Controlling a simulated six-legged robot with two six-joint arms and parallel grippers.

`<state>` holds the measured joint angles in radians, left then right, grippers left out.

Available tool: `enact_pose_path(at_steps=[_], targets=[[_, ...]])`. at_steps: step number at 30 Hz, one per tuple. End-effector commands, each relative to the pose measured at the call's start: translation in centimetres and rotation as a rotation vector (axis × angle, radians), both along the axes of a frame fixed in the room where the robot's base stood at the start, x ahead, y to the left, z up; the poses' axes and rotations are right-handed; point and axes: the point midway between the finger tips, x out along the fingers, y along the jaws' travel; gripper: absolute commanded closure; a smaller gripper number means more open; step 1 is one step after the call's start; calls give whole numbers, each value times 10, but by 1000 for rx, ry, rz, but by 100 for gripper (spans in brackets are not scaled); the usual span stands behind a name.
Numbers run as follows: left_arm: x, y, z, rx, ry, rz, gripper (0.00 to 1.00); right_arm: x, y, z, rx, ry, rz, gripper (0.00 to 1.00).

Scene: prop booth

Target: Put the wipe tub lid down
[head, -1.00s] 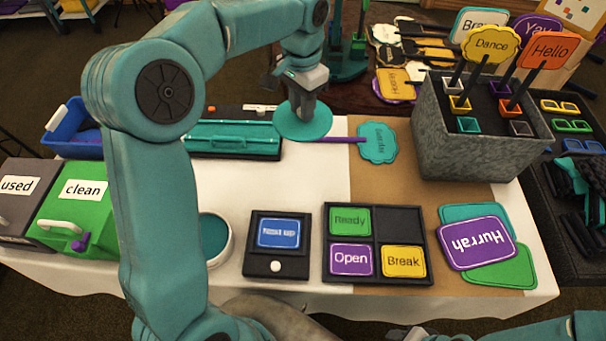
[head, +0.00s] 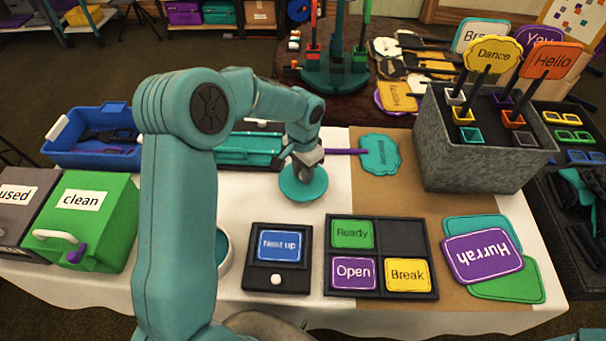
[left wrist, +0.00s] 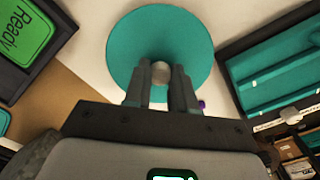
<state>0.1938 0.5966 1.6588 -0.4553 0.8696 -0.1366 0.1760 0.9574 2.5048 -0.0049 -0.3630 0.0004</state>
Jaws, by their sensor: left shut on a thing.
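The wipe tub lid (head: 303,187) is a round teal disc with a small grey knob. My left gripper (head: 303,172) is shut on the knob, with the lid below its fingers. In the left wrist view the lid (left wrist: 135,50) lies flat to the camera, and the left gripper (left wrist: 160,80) has a finger on each side of the knob. I cannot tell whether the lid touches the white tabletop. The wipe tub (head: 222,250), round and white with teal inside, is partly hidden behind my left arm. My right gripper is not in view.
The teal tray (head: 250,150) is behind to the left, the "Next up" stand (head: 278,258) and card tray (head: 379,257) in front. White table shows around the lid.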

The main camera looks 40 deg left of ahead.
Motion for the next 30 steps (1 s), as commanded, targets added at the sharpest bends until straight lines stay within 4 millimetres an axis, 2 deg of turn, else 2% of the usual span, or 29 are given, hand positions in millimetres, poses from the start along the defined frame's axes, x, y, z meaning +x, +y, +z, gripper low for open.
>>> enact_pose_path(at_steps=[1, 4, 15, 16, 18, 26, 30], targets=[[-1, 0, -9, 0, 4, 0, 100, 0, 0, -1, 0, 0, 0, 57], [0, 0, -17, 0, 1, 0, 100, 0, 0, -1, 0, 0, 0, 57], [0, 0, -22, 0, 0, 0, 100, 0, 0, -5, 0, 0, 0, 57], [0, 0, -22, 1, 0, 0, 72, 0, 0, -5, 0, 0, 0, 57], [0, 0, -21, 0, 0, 0, 50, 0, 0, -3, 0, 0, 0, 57], [0, 0, -20, 0, 0, 0, 50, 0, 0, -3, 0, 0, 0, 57], [1, 0, -11, 1, -3, 0, 50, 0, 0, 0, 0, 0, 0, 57]])
